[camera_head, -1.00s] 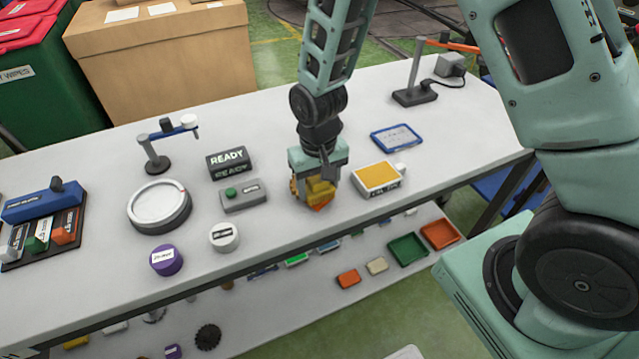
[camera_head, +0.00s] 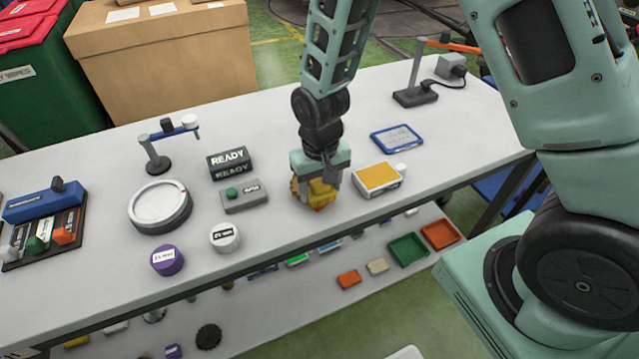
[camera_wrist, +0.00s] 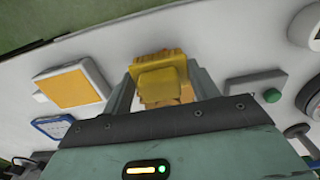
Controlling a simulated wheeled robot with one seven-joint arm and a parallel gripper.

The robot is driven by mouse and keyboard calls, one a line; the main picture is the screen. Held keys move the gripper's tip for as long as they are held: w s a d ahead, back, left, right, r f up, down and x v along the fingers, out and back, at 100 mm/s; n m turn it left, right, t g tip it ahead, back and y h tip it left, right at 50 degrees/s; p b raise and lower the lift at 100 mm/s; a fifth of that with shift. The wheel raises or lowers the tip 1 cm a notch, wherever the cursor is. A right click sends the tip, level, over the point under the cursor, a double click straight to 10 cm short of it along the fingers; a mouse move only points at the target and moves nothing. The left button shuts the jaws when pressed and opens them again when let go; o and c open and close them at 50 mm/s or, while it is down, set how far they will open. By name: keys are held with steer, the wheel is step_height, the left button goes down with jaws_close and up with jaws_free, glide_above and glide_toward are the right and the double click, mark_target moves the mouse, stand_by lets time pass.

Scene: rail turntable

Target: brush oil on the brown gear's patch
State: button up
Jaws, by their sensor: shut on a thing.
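My gripper (camera_head: 320,190) is shut on a yellow block-like piece (camera_wrist: 160,84), which may be the brush's handle; no bristles show. It is low over the middle of the white table. An ochre-brown toothed part (camera_wrist: 153,57), which looks like the brown gear, lies right behind the yellow piece in the wrist view. In the head view its teeth (camera_head: 295,188) show at the gripper's left side. The fingers and the yellow piece hide most of it, and I cannot see an oil patch or tell whether the two touch.
A white box with an orange-yellow top (camera_head: 378,178) stands close on the right. A grey box with a green button (camera_head: 242,197) and a READY display (camera_head: 228,161) are on the left. A round white turntable (camera_head: 160,204), a white puck (camera_head: 225,238) and a purple puck (camera_head: 167,261) lie further left.

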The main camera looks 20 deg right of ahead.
steer(key=shift+w, duration=0.2)
stand_by(1.0)
steer(key=shift+s, duration=0.2)
steer(key=shift+w+p, duration=0.35)
steer(key=shift+w, duration=0.1)
stand_by(1.8)
steer(key=shift+s, duration=0.45)
stand_by(0.3)
steer(key=shift+r, duration=0.15)
steer(key=shift+r+p, duration=2.95)
steer(key=shift+r, duration=0.45)
